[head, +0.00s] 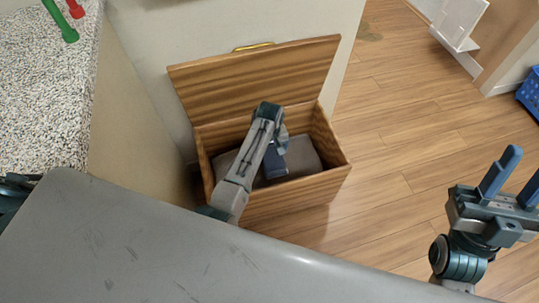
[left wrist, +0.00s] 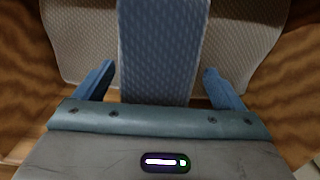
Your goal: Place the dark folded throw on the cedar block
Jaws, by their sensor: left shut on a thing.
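My left gripper (head: 275,150) reaches down into an open wooden chest (head: 285,203). In the left wrist view its two blue fingers (left wrist: 160,80) stand apart, shut on a blue-grey, textured folded cloth, which looks like the dark folded throw (left wrist: 160,45). In the head view the arm hides most of it. A paler grey folded cloth (head: 303,155) lies in the chest, and it shows on both sides of the throw in the left wrist view (left wrist: 245,40). I cannot make out a cedar block. My right gripper (head: 523,165) is open and empty, outside the chest at right.
The chest's lid (head: 255,78) stands raised against the wall. A speckled counter (head: 45,100) with a green object (head: 62,25) and a red object (head: 76,8) is at left. A blue basket (head: 530,92) is at far right. The wooden floor (head: 400,150) right of the chest is clear.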

